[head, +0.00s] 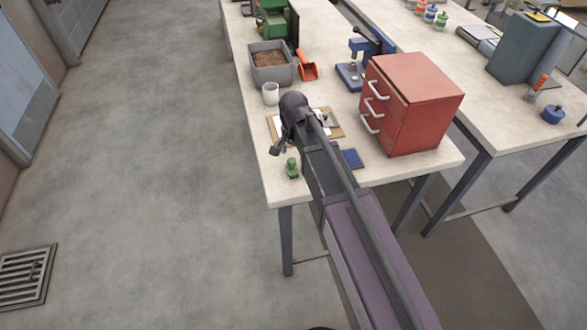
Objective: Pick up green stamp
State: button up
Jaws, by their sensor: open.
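The green stamp (292,168) stands upright on the near left corner of the pale workbench (262,140). My gripper (277,148) is above the bench's left edge, up and slightly left of the stamp in the picture. It is apart from the stamp and holds nothing that I can see. Its fingers are small and dark here. My arm reaches in from the lower right and covers part of the bench.
A blue pad (352,159) lies right of my arm, near a red drawer cabinet (415,105). A clipboard (274,127) lies partly under my arm. A white cup (270,93), grey bin (268,62) and orange scoop (306,66) stand farther back.

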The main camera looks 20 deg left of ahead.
aim_at(292, 160)
jog(key=shift+f, duration=0.1)
jog(key=shift+s+a+f+b, duration=0.1)
jog(key=shift+f+b, duration=1.15)
jog(key=shift+b, duration=0.05)
jog(key=shift+a+f+b, duration=0.1)
jog(key=shift+f+b, duration=1.15)
jog(key=shift+b, duration=0.05)
grip_shut()
